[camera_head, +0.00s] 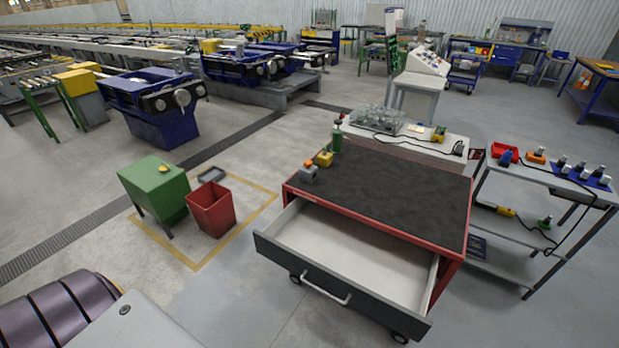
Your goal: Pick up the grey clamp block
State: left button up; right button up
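A grey block with an orange part on its top (309,173), which looks like the grey clamp block, stands at the back left corner of the dark top of a red tool cabinet (400,195). A yellow block (324,159) stands just behind it and to its right, and a green bottle (337,141) stands behind that. The grey block is small in the picture, so its details are hard to tell. Neither of my grippers shows in the head view.
The cabinet's wide drawer (345,250) is pulled out and looks empty. A red bin (211,209) and a green box stand (155,190) are to the left. A grey cart (550,180) with tools stands right. Most of the cabinet top is clear.

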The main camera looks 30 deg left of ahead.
aim_at(308, 176)
jog(key=i+j, duration=0.1)
jog(key=j, duration=0.35)
jog(key=i+j+z, duration=0.1)
jog(key=j, duration=0.8)
jog(key=i+z, duration=0.05)
jog(key=i, duration=0.05)
